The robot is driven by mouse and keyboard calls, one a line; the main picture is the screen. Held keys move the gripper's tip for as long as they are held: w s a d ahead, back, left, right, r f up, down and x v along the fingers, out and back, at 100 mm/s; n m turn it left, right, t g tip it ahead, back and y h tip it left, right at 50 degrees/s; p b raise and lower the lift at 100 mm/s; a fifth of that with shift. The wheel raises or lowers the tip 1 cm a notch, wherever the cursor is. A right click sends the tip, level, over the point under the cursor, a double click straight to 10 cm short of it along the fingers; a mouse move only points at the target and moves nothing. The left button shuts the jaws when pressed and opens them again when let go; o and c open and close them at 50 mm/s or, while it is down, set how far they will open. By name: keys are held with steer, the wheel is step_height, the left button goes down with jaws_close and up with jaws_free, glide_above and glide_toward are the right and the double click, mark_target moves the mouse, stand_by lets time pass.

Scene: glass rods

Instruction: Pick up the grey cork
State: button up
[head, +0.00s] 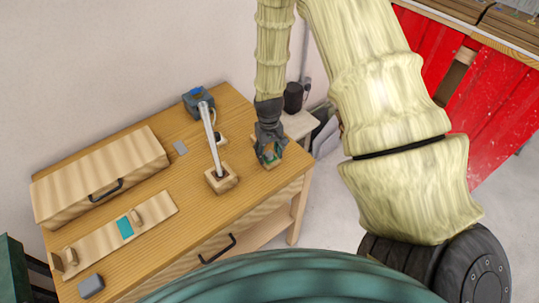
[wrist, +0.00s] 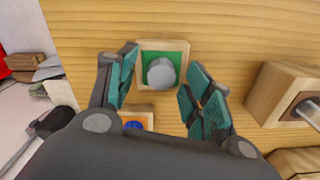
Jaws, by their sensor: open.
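The grey cork (wrist: 161,72) is a short round plug standing in a small wooden tray with a green inside (wrist: 180,52). In the wrist view it lies between and a little beyond the open fingers of my gripper (wrist: 158,92), which hold nothing. I cannot tell whether either finger touches the tray. In the head view my gripper (head: 270,154) points down over the right end of the wooden table (head: 250,215). There it hides most of the tray, and the cork cannot be made out.
A wooden box with a handle (head: 100,175) and a board (head: 110,240) occupy the table's left.

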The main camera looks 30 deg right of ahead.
steer(key=c, duration=0.8)
steer(key=shift+r, duration=0.15)
